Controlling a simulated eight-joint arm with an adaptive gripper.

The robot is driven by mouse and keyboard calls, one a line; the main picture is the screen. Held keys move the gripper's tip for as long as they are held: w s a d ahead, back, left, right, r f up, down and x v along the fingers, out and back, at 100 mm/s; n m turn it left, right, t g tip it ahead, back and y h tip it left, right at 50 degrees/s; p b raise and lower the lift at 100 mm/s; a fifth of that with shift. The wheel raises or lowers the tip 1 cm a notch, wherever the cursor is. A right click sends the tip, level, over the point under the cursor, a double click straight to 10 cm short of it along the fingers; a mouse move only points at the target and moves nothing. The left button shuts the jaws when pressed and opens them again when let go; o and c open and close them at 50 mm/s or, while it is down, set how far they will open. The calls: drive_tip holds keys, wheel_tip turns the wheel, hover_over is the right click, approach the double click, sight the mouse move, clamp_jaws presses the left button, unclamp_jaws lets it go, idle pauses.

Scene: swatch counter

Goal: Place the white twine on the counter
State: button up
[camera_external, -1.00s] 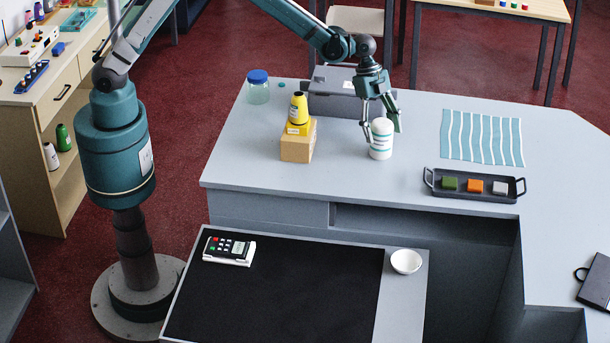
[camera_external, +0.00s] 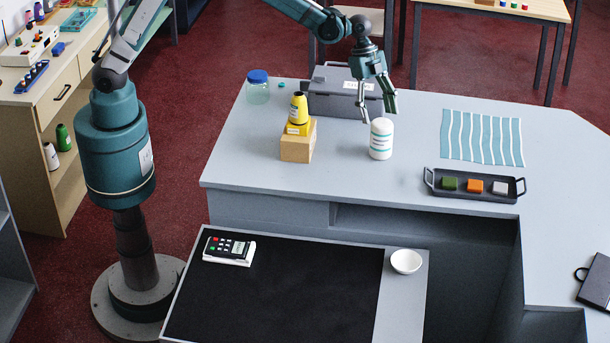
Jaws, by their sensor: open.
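The white twine (camera_external: 381,139) is a white spool with a teal band. It stands upright on the grey counter (camera_external: 250,155), to the right of the yellow bottle-shaped item. My gripper (camera_external: 379,117) is open and empty. Its fingers are above and just behind the top of the twine, and they look apart from it.
A yellow cone (camera_external: 298,108) stands on a cardboard-coloured block (camera_external: 297,145) left of the twine. A grey box (camera_external: 340,95) is behind, a blue-lidded jar (camera_external: 258,88) at back left. A striped teal cloth (camera_external: 482,138) and black tray (camera_external: 500,196) lie right. The counter's front middle is clear.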

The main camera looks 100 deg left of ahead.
drive_tip(key=shift+v, duration=2.8)
drive_tip(key=s+d+r+n+t+y, duration=0.1)
drive_tip(key=s+d+r+n, duration=0.1)
drive_tip(key=s+r, duration=0.5)
drive_tip(key=s+d+r+n, duration=0.1)
drive_tip(key=s+r, duration=0.2)
drive_tip(key=s, duration=0.7)
drive_tip(key=s+d+r+n+t+y, duration=0.15)
drive_tip(key=s+r, duration=0.25)
drive_tip(key=s, duration=0.5)
drive_tip(key=s+f+n, duration=0.2)
drive_tip(key=s, duration=1.1)
drive_tip(key=s+d+f+n+t, duration=0.1)
drive_tip(key=s+f+n, duration=0.1)
drive_tip(key=s, duration=1.1)
drive_tip(key=shift+s+f+y, duration=0.25)
drive_tip(key=shift+f+y, duration=0.1)
